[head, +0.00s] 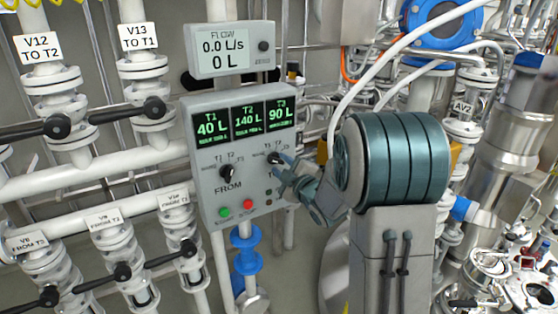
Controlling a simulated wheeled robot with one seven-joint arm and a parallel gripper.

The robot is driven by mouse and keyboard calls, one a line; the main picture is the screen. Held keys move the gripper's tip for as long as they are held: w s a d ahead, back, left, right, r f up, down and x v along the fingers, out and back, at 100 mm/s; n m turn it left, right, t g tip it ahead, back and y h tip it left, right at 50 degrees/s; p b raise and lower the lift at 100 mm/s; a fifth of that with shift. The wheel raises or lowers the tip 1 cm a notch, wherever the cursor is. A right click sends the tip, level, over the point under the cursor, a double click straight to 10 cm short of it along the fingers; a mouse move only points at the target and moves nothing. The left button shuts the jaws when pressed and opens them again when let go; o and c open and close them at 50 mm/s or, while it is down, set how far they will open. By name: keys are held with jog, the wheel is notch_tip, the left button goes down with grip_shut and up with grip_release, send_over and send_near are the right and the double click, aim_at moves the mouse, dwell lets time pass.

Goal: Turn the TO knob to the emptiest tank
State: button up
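The grey control panel (206,150) shows T1 40 L, T2 140 L and T3 90 L in green on its screens (248,121). The dark FROM knob (227,173) is at its lower left, with T1, T2 and T3 marks around it. The dark TO knob (274,158) is at the lower right, partly hidden by my gripper, so its setting is unclear. My gripper (282,166) is at the TO knob, its tip over or against it. I cannot tell whether the fingers are closed on the knob.
A green button (225,212) and a red button (248,204) sit below the knobs. A flow meter (230,50) above reads 0.0 L/s and 0 L. Pipes with labelled valves and black handles (57,126) fill the left. Steel vessels (500,140) and hoses crowd the right.

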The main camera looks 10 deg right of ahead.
jog(key=shift+x, duration=0.8)
grip_shut()
jog(key=shift+f, duration=0.1)
jog(key=m+b, duration=0.2)
jog(key=shift+m+b, duration=0.4)
jog(key=m+b, duration=0.1)
jog(key=m, duration=0.3)
jog(key=shift+m+b, duration=0.4)
